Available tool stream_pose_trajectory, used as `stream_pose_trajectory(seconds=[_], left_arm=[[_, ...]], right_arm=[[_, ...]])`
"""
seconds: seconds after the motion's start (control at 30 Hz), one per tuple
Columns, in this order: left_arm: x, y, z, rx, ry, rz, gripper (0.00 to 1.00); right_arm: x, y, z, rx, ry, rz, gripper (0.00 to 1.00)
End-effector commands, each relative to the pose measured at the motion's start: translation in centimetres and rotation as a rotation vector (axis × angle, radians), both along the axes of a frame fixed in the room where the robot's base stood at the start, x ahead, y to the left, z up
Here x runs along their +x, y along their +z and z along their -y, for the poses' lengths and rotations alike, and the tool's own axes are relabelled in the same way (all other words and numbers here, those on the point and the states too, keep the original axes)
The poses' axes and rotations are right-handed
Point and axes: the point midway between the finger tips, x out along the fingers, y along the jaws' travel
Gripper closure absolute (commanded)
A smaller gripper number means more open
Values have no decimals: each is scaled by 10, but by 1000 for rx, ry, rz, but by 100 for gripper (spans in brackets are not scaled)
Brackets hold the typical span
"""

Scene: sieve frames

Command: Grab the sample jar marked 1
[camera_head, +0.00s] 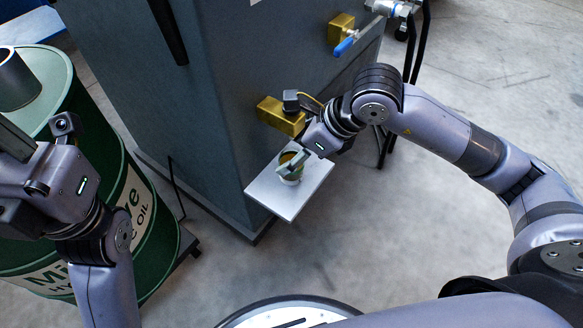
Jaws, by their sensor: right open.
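A small sample jar (291,177) stands on a light grey shelf plate (287,207) that juts from the dark cabinet. Its mark cannot be read from here. My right gripper (291,164) is at the jar, with its fingers over the jar's upper part and hiding some of it. The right gripper is open, and I cannot tell whether its fingers touch the jar. My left gripper (14,140) is at the left edge by the green drum; its fingers are partly cut off by the frame, so its opening is not clear.
A dark grey cabinet (215,110) stands behind the shelf, with a brass block (281,115) just above it and a blue-handled valve (344,46) higher up. A green oil drum (150,240) with a grey cylinder (15,80) on top stands left.

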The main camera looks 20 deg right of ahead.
Motion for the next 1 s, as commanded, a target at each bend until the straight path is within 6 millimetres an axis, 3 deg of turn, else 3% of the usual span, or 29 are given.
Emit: stream_pose_trajectory(seconds=[0.1, 1.0], left_arm=[[0, 0, 0, 0, 0, -1, 100], [0, 0, 0, 0, -1, 0, 100]], right_arm=[[0, 1, 0, 0, 0, 0, 37], [0, 1, 0, 0, 0, 0, 94]])
